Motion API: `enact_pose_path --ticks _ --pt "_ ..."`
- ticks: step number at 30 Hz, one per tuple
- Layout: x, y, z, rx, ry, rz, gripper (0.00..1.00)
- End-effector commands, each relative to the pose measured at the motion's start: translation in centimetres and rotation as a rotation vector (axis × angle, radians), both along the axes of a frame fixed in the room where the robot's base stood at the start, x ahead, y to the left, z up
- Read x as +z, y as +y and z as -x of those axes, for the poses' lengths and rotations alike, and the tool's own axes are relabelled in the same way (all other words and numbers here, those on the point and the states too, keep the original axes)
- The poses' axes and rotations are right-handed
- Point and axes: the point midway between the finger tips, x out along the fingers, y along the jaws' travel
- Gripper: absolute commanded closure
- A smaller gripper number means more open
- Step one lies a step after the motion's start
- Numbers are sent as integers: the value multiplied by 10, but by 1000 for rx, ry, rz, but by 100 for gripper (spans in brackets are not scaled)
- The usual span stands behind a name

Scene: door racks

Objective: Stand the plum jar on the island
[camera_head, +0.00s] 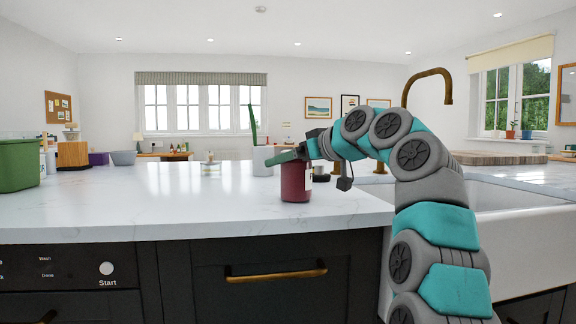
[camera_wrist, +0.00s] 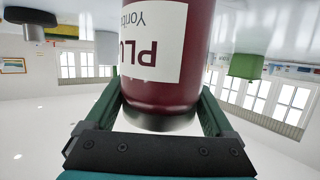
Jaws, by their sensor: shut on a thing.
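The plum jar (camera_head: 295,184) is dark red with a white label; it is upright at the front part of the white island top (camera_head: 200,215). Its base is at or very close to the surface; I cannot tell whether it touches. My gripper (camera_head: 292,157) is shut on the upper part of the jar, reaching in from the right. In the wrist view the jar (camera_wrist: 175,85) fills the middle, its label upside down and partly readable, with the green fingers of my gripper (camera_wrist: 160,105) on both sides. The jar's far end is out of that view.
A white pot (camera_head: 262,160) with a green utensil stands behind the jar, and a small dark item (camera_head: 321,174) close to its right. A green bin (camera_head: 18,166) is at the far left. The sink (camera_head: 520,225) with its brass tap is right.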

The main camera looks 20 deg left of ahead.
Motion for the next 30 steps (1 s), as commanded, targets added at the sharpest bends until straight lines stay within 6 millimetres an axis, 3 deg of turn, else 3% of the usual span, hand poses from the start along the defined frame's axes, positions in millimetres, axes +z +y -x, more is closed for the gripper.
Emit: enact_pose_path --ticks 6,7,9,22,30 --pt "-3 0 0 0 0 -1 100" --pt "-3 0 0 0 0 -1 11" --pt "-2 0 0 0 0 0 3" --pt "2 -1 1 0 0 0 0" --pt "9 -33 15 0 3 1 0"
